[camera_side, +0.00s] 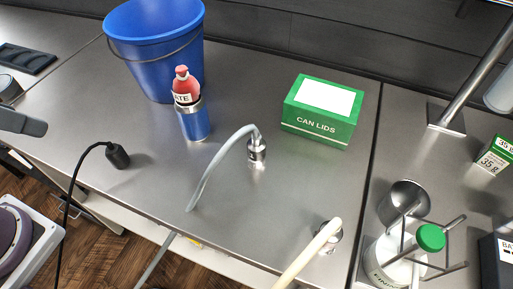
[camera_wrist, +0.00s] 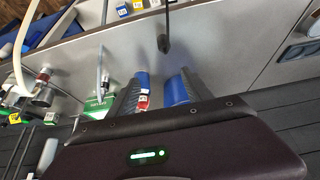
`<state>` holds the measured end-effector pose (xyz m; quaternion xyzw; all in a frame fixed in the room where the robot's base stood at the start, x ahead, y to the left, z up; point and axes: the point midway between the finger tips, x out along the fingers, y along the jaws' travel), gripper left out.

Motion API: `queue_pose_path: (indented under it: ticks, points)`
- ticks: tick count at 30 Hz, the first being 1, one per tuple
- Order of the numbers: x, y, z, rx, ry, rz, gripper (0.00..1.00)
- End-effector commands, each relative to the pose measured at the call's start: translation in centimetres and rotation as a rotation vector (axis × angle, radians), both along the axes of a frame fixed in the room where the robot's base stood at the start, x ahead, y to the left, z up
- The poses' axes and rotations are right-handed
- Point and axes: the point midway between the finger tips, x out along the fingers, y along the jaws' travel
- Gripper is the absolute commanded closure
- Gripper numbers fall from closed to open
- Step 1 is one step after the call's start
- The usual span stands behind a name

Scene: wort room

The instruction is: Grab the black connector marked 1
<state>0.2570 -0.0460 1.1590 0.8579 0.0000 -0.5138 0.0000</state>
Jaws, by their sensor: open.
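The black connector (camera_side: 118,155) stands on the grey bench at the left in the side view, with a thin black cable running off its upper end and down over the bench's front edge. In the wrist view the connector (camera_wrist: 164,43) is small, just beyond my fingers, its cable running up the picture. I cannot read a mark on it. My gripper (camera_wrist: 160,77) is open in the wrist view, a grey finger at each side and nothing held between the tips. The connector appears apart from both fingers. I cannot make out my gripper in the side view.
An unclear dark grey bar (camera_side: 22,123) enters at left. Bench around the connector is clear.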

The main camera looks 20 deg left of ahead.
Motion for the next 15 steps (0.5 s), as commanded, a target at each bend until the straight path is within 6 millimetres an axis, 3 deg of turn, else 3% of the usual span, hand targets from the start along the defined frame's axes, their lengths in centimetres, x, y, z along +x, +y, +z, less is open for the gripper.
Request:
queue_pose_path:
  ticks: [4,8,11,15]
  points:
    - [0.1,0.0,0.9,0.0,-0.003,0.0,0.41]
    - [0.2,0.0,5.0,0.0,-0.009,0.0,0.41]
    - [3.5,-2.2,3.6,-0.034,0.012,0.114,0.41]
    - [8.4,-6.2,0.3,-0.164,0.03,0.297,0.41]
